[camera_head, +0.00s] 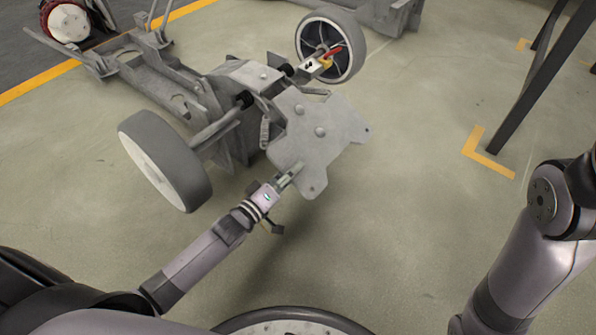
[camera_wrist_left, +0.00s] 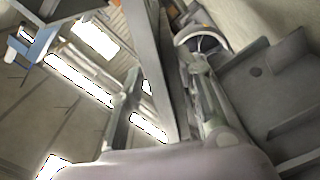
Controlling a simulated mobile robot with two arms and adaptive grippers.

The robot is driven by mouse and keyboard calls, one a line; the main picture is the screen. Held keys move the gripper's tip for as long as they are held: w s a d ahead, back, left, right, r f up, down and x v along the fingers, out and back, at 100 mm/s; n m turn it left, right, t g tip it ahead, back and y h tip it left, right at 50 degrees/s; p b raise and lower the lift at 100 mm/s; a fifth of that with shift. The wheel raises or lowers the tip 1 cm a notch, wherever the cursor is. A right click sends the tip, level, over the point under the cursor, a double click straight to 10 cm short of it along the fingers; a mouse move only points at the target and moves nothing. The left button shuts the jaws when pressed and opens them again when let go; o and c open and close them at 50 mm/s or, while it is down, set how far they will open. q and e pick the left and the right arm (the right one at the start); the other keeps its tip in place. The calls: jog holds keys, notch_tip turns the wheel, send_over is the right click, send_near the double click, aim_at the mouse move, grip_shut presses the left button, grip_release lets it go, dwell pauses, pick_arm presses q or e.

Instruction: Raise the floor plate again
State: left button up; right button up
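The floor plate (camera_head: 318,135) is a flat grey sheet with round studs and small corner holes, at the near end of a grey chassis (camera_head: 205,95). My left gripper (camera_head: 290,176) is at the plate's near edge. In the left wrist view, the plate (camera_wrist_left: 155,60) shows edge-on as a narrow grey band between the two fingers of my left gripper (camera_wrist_left: 162,98). A gap shows between the left finger and the plate, so the gripper looks open around the edge. My right arm is at the right of the head view; its gripper is out of frame.
A near wheel (camera_head: 165,160) and a far wheel (camera_head: 330,47) flank the chassis. A small tool-like part with red and yellow (camera_head: 322,62) sits by the far wheel. A dark slanted post (camera_head: 540,80) stands at the right. The floor at the right of the plate is clear.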

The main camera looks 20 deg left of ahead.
pick_arm(q)
jog(key=shift+b+x, duration=0.4)
jog(key=shift+x, duration=1)
jog(key=shift+c, duration=0.2)
grip_shut()
